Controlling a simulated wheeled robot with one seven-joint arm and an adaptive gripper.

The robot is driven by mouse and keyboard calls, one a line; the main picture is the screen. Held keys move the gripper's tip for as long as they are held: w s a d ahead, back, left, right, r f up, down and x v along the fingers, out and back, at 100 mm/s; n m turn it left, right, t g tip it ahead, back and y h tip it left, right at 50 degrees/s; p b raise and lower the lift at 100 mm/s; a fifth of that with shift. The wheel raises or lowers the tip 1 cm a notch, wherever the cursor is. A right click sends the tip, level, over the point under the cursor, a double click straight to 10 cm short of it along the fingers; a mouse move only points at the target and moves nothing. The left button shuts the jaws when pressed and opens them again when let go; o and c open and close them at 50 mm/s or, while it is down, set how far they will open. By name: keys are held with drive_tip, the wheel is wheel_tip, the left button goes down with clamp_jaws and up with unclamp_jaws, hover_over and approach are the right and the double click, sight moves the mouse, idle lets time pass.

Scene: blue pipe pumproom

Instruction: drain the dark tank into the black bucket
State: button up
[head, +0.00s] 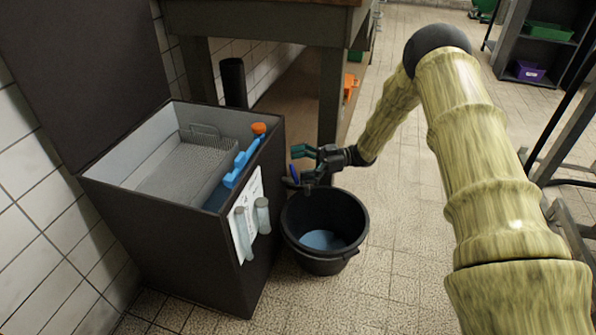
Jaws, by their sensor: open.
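The dark tank (190,240) stands at the left with its lid (90,70) raised. A grey mesh basket (185,165) sits inside it, with blue beside the basket. The black bucket (345,262) stands on the floor, close to the tank's right side. A pale blue patch that looks like liquid (322,240) shows at its bottom. My gripper (298,168) is open above the bucket's back left rim, beside the tank. A small dark blue piece (293,172) shows between its fingers, perhaps a handle on the tank's side. I cannot tell whether they touch.
A blue fitting (242,163) with an orange cap (258,128) hangs on the tank's rim. Two clear tubes (252,222) are on its front. A dark workbench (270,25) stands behind. The tiled floor (400,220) right of the bucket is clear. A shelf (545,50) stands far right.

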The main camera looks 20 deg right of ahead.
wheel_tip(320, 180, up, 7)
idle(0.4)
